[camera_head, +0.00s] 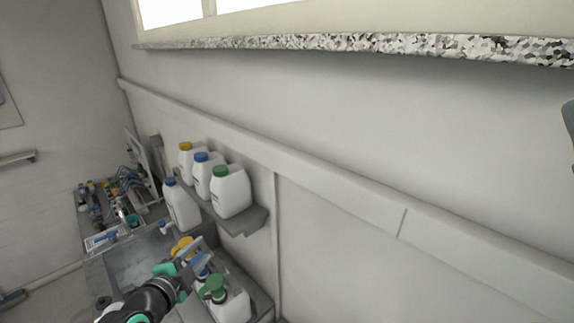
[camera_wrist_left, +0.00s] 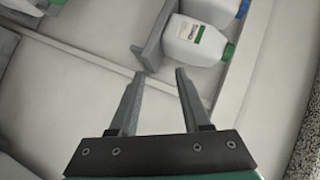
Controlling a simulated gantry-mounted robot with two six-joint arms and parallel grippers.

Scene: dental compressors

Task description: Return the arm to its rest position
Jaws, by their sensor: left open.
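My left arm comes in at the bottom left of the head view. Its left gripper (camera_head: 190,254) is in front of the bench, among the bottles. In the left wrist view the left gripper (camera_wrist_left: 159,73) is open, with its two grey fingers apart and nothing between them. Beyond the fingertips in that view lies the white green-capped bottle (camera_wrist_left: 194,41) on the shelf (camera_wrist_left: 154,42). My right gripper is not in view.
Three white bottles, with yellow (camera_head: 186,160), blue (camera_head: 201,176) and green (camera_head: 231,192) caps, stand on the wall shelf (camera_head: 243,222). Another blue-capped bottle (camera_head: 182,206) stands below them. A green-topped bottle (camera_head: 231,301) is close to the gripper.

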